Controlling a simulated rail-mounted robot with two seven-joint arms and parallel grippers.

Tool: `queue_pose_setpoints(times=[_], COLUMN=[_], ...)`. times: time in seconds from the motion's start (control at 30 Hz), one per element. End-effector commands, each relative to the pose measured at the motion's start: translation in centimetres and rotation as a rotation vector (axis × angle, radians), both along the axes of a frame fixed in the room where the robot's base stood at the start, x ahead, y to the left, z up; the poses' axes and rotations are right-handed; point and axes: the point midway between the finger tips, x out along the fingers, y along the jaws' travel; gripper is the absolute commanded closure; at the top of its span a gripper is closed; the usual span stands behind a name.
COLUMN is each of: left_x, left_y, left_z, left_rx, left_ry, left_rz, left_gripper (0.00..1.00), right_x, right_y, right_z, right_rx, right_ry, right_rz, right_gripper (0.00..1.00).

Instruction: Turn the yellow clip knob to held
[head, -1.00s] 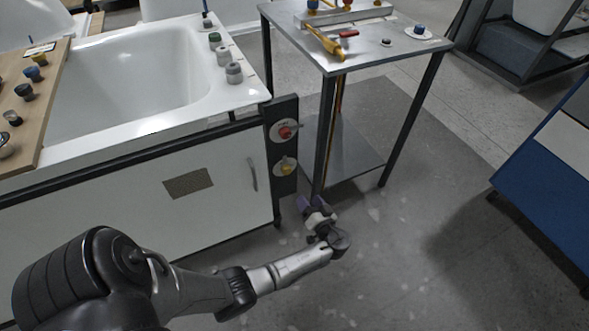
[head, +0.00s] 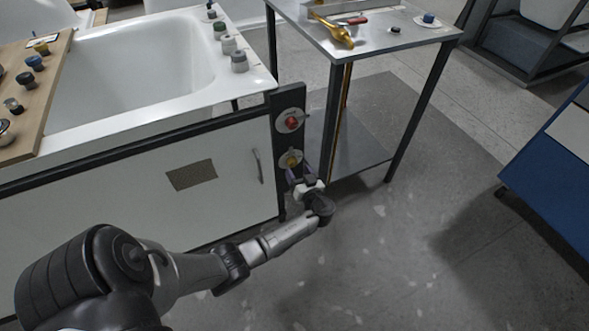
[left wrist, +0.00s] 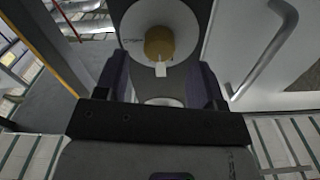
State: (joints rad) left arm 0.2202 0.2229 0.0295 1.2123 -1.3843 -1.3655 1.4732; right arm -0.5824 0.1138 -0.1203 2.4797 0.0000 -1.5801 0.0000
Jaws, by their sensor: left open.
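The yellow clip knob (head: 291,161) sits on a pale round plate on the dark upright panel (head: 283,130) at the tub's right end, below a red knob (head: 291,122). In the left wrist view the yellow knob (left wrist: 160,43) shows a pale tab at its lower edge, and its plate (left wrist: 140,20) carries print too small to read. My left gripper (head: 302,180) is just below and right of the yellow knob in the head view. In the left wrist view its two fingers (left wrist: 160,85) are apart, with the knob beyond and between them, apparently not touched. My right gripper is not in view.
A white cabinet door with a bar handle (head: 257,166) is left of the panel; the handle shows close by in the left wrist view (left wrist: 268,50). A metal table (head: 375,40) stands to the right, its leg near my gripper. Floor in front is clear.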

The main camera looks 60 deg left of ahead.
Motion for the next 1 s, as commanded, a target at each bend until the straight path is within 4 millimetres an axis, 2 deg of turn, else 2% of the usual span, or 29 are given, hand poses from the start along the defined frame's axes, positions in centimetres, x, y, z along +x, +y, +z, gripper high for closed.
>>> queue_pose_setpoints(times=[0.1,0.3,0.7,0.77,1.0], left_x=[0.2,0.3,0.4,0.4,0.4], left_y=[1.6,3.1,3.5,3.5,3.5], left_z=[-0.2,-0.1,0.0,0.0,0.0], left_rx=[0.001,0.000,0.000,0.000,0.000], left_ry=[0.000,0.000,0.000,0.000,0.000], left_rz=[0.001,0.001,0.000,0.000,0.000], left_gripper=[0.37,0.37,0.37,0.41,0.64], right_x=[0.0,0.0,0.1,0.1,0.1], right_y=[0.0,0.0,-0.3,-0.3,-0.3], right_z=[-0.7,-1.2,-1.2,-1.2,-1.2], right_rx=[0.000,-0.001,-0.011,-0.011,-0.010], right_ry=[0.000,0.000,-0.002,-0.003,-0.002], right_rz=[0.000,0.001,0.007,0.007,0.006], right_gripper=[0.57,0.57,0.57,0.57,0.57])
